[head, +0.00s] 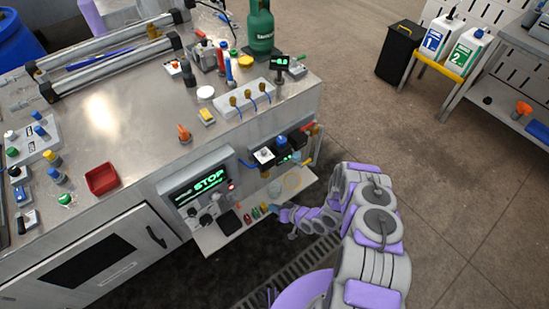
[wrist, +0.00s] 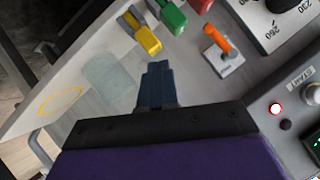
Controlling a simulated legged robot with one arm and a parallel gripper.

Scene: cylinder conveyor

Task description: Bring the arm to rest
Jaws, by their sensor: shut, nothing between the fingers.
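My gripper (wrist: 158,72) shows in the wrist view with its dark blue fingers together and nothing between them. In the head view my grey and purple arm reaches out from the lower right, and my gripper (head: 273,208) is by the small shelf at the side of the steel workbench. In the wrist view the fingers point toward the shelf, apart from the yellow-handled lever (wrist: 146,40) and the orange switch (wrist: 217,40).
A green gas bottle (head: 260,30) and a red tray (head: 102,179) stand on the workbench (head: 130,130). The floor (head: 440,170) at right is clear.

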